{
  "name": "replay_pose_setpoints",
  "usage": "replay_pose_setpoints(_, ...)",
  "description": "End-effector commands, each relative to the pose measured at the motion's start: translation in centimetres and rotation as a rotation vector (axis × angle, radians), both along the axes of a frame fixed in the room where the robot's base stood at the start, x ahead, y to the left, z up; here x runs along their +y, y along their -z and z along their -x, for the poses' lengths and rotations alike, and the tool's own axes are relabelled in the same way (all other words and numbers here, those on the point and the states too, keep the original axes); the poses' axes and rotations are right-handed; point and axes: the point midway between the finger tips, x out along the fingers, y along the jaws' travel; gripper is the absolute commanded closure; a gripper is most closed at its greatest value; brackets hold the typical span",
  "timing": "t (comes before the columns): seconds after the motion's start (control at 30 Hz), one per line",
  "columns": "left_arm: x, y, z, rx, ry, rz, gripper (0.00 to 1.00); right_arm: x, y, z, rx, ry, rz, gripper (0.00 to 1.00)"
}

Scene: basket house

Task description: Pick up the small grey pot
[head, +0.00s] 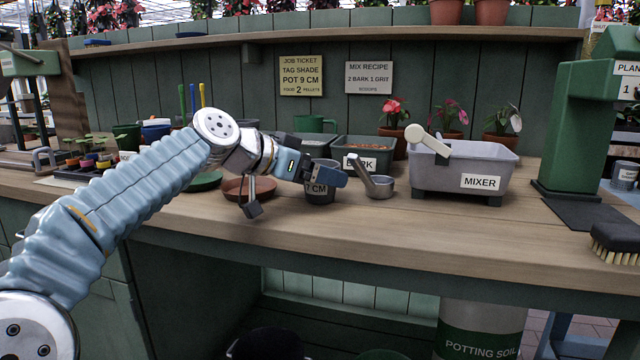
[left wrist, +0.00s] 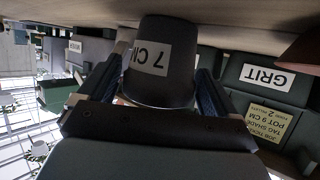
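The small grey pot (head: 318,192), labelled 7 CM, stands upright on the bench in the head view, partly covered by my left gripper. In the left wrist view, which is upside down, the grey pot (left wrist: 160,82) sits between the fingers. My left gripper (head: 333,178) is level with the pot, one finger on each side. In the left wrist view my left gripper (left wrist: 160,95) looks open around the pot, with narrow gaps at its sides; firm contact is not visible. My right gripper is not in view.
A metal scoop (head: 375,182) lies just right of the pot. A BARK bin (head: 385,146) stands behind, with the grey mixer (head: 462,165) farther right. Terracotta (head: 236,190) and green (head: 203,181) saucers lie left. The bench front (head: 400,228) is clear.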

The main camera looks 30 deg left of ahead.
Motion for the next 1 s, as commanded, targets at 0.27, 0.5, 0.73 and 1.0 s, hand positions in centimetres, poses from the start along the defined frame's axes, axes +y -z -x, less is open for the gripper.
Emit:
replay_pose_setpoints(0.27,0.0,0.0,0.0,0.000,0.000,0.000,0.51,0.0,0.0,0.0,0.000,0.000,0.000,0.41)
replay_pose_setpoints(0.5,0.0,-0.3,0.0,-0.001,0.000,0.000,0.51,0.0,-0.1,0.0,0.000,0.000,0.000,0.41)
replay_pose_setpoints(0.73,0.1,-4.5,0.0,-0.003,-0.001,-0.002,0.51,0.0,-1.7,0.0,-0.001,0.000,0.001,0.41)
replay_pose_setpoints(1.0,0.0,-9.3,0.0,-0.002,-0.001,-0.001,0.51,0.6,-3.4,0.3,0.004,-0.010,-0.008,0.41)
